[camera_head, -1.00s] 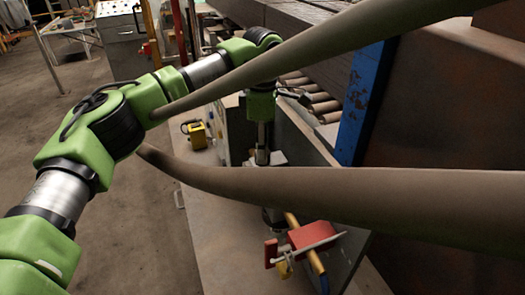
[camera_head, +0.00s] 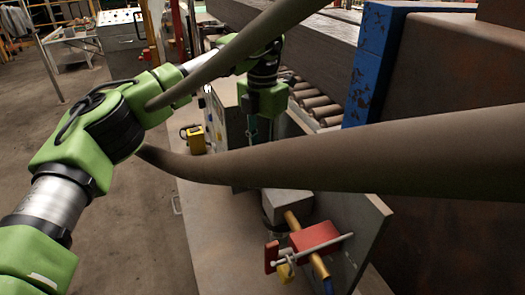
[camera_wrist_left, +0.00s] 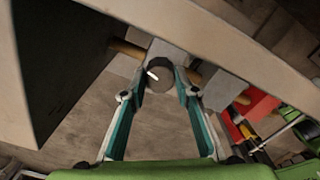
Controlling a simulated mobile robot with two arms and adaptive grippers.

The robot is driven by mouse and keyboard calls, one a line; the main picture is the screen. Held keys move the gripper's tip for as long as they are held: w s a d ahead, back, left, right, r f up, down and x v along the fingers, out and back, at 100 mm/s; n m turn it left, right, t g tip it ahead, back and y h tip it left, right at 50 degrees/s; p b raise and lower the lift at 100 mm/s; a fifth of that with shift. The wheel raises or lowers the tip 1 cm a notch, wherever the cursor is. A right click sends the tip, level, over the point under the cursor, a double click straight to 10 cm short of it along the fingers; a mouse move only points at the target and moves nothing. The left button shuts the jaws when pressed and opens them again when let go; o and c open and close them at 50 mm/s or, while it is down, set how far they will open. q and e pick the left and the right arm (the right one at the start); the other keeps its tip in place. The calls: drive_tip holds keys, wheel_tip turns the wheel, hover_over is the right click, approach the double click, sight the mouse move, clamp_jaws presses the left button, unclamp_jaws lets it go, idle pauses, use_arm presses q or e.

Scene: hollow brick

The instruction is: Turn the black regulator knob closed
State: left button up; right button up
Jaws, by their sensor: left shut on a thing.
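In the left wrist view the round, dark grey regulator knob (camera_wrist_left: 160,73) with a white mark sits at a light block on a brass-coloured pipe. My left gripper (camera_wrist_left: 161,84) has its teal-lined fingers on either side of the knob and is shut on it. In the head view my left gripper (camera_head: 252,126) points down behind the thick brown hose, which hides its fingertips and the knob. My right gripper is not in view.
The brown hose (camera_head: 350,155) crosses in front of the work spot. A red valve handle or clamp (camera_head: 314,236) is on the pipe (camera_head: 293,221) below. A yellow box (camera_head: 196,138) stands left on the bench. A blue post (camera_head: 372,65) and rollers (camera_head: 318,105) lie to the right.

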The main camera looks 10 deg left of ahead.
use_arm(q)
drive_tip(key=n+b, duration=0.2)
drive_tip(key=n, duration=0.4)
drive_tip(key=n+b, duration=0.1)
drive_tip(key=n, duration=0.5)
drive_tip(key=shift+w+n+b, duration=0.1)
drive_tip(key=shift+n+b, duration=0.3)
drive_tip(key=n+b, duration=0.1)
drive_tip(key=n, duration=0.3)
drive_tip(key=shift+n+b, duration=0.3)
drive_tip(key=shift+r+n+b, duration=0.15)
drive_tip(key=shift+n+b, duration=0.5)
drive_tip(key=shift+n, duration=1.15)
drive_tip(key=o, duration=1.1)
